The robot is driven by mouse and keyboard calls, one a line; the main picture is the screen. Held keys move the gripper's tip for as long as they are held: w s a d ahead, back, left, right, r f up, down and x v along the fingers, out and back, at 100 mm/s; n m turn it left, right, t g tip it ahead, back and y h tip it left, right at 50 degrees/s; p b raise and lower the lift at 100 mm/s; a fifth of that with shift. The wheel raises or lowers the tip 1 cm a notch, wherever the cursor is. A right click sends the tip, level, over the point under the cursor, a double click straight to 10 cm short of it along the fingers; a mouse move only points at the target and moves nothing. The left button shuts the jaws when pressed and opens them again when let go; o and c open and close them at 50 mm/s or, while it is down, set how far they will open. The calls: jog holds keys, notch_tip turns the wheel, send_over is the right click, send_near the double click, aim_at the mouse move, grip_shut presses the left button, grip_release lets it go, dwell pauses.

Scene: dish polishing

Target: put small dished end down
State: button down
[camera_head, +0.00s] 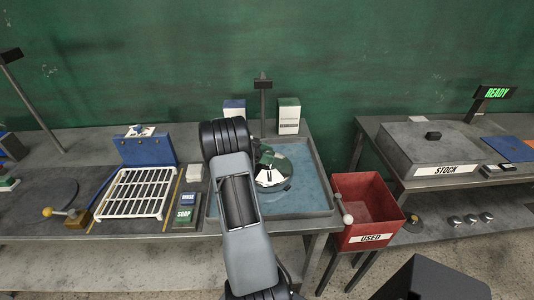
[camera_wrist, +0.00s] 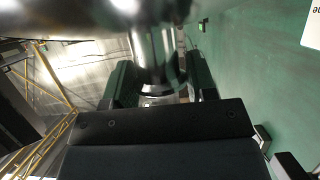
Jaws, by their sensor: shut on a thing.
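The small dished end shows in the wrist view as a shiny metal body (camera_wrist: 153,50). A narrow stem runs down from a wide curved part that is cut off by the top edge. My gripper (camera_wrist: 161,84) is shut on the stem, with one dark finger on each side. In the head view my arm reaches over the blue-floored tray (camera_head: 312,190) and hides most of the gripper. A round, mirror-like shape (camera_head: 273,170) shows just right of the arm, above the tray; I cannot tell whether it touches the tray.
Right are a red USED bin (camera_head: 367,209) and a STOCK box (camera_head: 436,150).

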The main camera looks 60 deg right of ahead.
jog(key=shift+c, duration=2.2)
grip_release()
jog(key=shift+f, duration=0.1)
